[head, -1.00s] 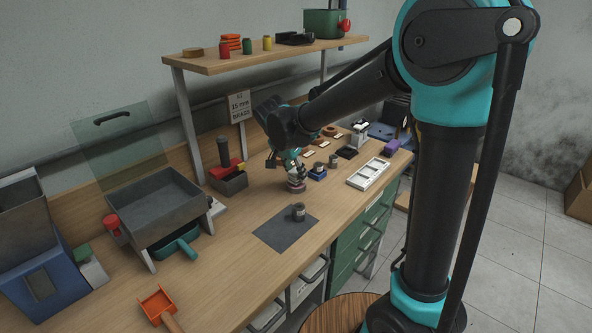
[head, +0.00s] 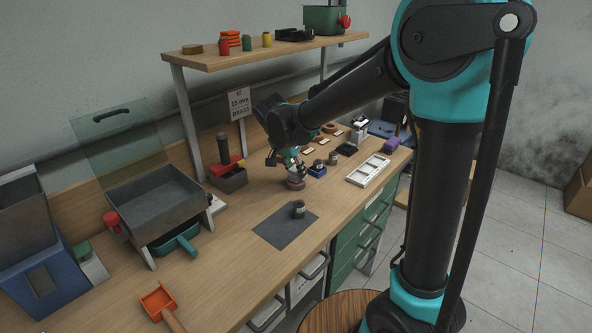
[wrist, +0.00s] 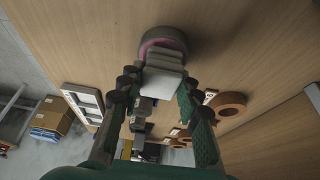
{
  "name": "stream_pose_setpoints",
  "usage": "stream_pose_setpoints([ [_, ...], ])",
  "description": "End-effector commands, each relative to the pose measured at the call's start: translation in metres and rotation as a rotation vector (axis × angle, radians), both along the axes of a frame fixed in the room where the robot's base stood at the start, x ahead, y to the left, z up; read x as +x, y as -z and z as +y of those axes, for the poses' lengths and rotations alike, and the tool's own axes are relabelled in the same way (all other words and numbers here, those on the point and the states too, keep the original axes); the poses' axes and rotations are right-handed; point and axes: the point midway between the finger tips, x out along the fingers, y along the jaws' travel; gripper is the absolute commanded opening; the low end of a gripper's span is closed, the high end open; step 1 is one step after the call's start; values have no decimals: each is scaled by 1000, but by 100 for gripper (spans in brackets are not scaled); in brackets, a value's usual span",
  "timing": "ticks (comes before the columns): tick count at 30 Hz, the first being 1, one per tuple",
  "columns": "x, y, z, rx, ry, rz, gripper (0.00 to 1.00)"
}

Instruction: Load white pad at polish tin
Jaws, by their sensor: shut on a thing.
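In the head view the tin (head: 295,184) sits directly below my gripper (head: 293,168). In the wrist view my gripper (wrist: 160,78) is shut on a white pad (wrist: 163,58). The pad's far end overlaps the tin in the picture and hides part of its opening. I cannot tell whether the pad touches what is inside the tin.
A dark mat (head: 277,232) with a small dark canister (head: 299,209) lies in front. A small blue holder (head: 317,171) stands right of the tin, with a white divided tray (head: 368,171) beyond.

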Motion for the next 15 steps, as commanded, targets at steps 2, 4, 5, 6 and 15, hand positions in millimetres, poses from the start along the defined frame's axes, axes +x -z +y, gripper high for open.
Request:
stream_pose_setpoints([
  [2, 0, 1, 0, 0, 0, 0, 10],
  [4, 0, 2, 0, 0, 0, 0, 10],
  [5, 0, 2, 0, 0, 0, 0, 10],
  [6, 0, 2, 0, 0, 0, 0, 10],
  [15, 0, 6, 0, 0, 0, 0, 10],
])
